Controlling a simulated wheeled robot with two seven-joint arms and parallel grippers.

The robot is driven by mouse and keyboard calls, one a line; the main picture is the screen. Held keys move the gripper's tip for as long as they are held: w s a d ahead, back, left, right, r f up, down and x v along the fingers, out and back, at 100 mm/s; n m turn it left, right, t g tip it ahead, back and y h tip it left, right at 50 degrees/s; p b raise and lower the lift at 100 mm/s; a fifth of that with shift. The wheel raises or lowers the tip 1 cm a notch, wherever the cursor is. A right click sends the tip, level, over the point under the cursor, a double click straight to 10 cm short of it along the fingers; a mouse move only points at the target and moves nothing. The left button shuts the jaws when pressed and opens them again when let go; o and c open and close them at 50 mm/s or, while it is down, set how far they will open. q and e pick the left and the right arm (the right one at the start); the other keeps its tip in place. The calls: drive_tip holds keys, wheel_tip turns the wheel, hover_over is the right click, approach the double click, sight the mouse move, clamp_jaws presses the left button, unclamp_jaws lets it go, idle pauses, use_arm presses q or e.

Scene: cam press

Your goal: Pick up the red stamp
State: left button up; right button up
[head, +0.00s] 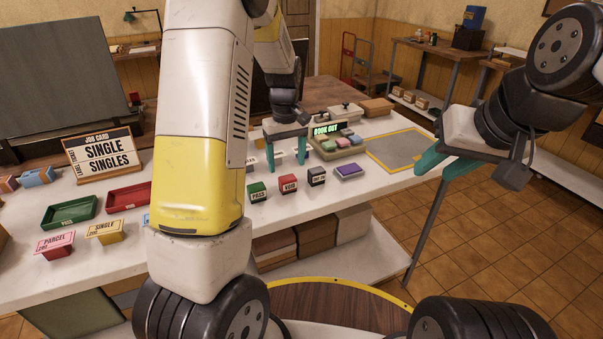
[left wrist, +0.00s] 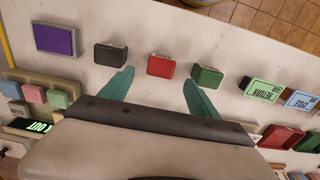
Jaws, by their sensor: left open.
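The red stamp (head: 288,184) stands upright on the white counter, its front label reading VOID. It sits between a green PASS stamp (head: 256,192) and a black stamp (head: 316,177). My left gripper (head: 287,160) is open and empty, behind the row of stamps in the head view. In the left wrist view, the red stamp (left wrist: 161,66) lies just beyond the two teal fingertips (left wrist: 157,78), roughly midway across the gap, with no finger touching it. My right gripper (head: 446,163) hangs at the counter's right end, its teal fingers apart and empty.
A purple pad (head: 348,171) lies right of the black stamp. Green (head: 70,214) and red (head: 128,198) trays and label blocks stand at left. A job card (head: 100,154) reads SINGLE SINGLES.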

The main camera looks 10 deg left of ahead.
sight(288, 177)
use_arm(q)
drive_tip(key=f, duration=0.6)
drive_tip(key=shift+s+d+f, duration=0.1)
drive_tip(key=shift+s+f, duration=0.1)
drive_tip(key=shift+f, duration=0.2)
drive_tip(key=c, duration=1.5)
drive_tip(key=shift+r, duration=0.15)
drive_tip(key=shift+r, duration=0.6)
wheel_tip(288, 177, up, 2)
drive_tip(key=shift+r, duration=0.1)
drive_tip(key=s+d+r, duration=0.1)
drive_tip(key=s, duration=1.5)
drive_tip(key=shift+r, duration=0.2)
